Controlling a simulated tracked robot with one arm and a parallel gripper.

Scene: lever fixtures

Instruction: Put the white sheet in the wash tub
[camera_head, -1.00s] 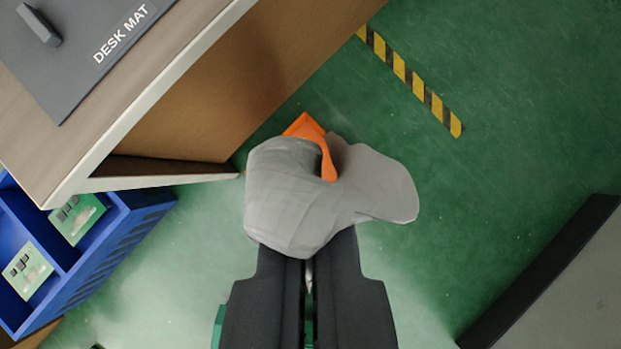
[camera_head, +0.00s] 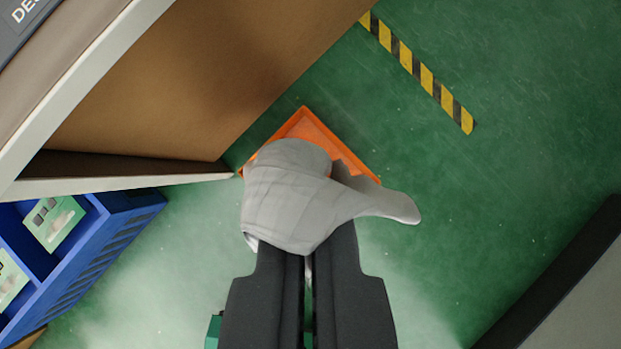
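My gripper (camera_head: 308,258) comes up from the bottom middle of the picture. Its two dark fingers are shut on the white sheet (camera_head: 288,200), which looks light grey and hangs bunched over the fingertips, with a loose flap out to the right. An orange tub (camera_head: 313,125) stands on the floor past the sheet. Its far corner and part of its right rim show; the sheet hides much of it. The sheet overlaps the tub in the picture, and I cannot tell whether they touch.
A desk (camera_head: 200,80) with a brown side panel fills the upper left, close to the tub. A blue crate (camera_head: 95,250) with green circuit boards is at the left. A yellow-black floor stripe (camera_head: 420,72) lies at the upper right. A dark-edged grey surface (camera_head: 575,300) is at the lower right. Green floor is open at the right.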

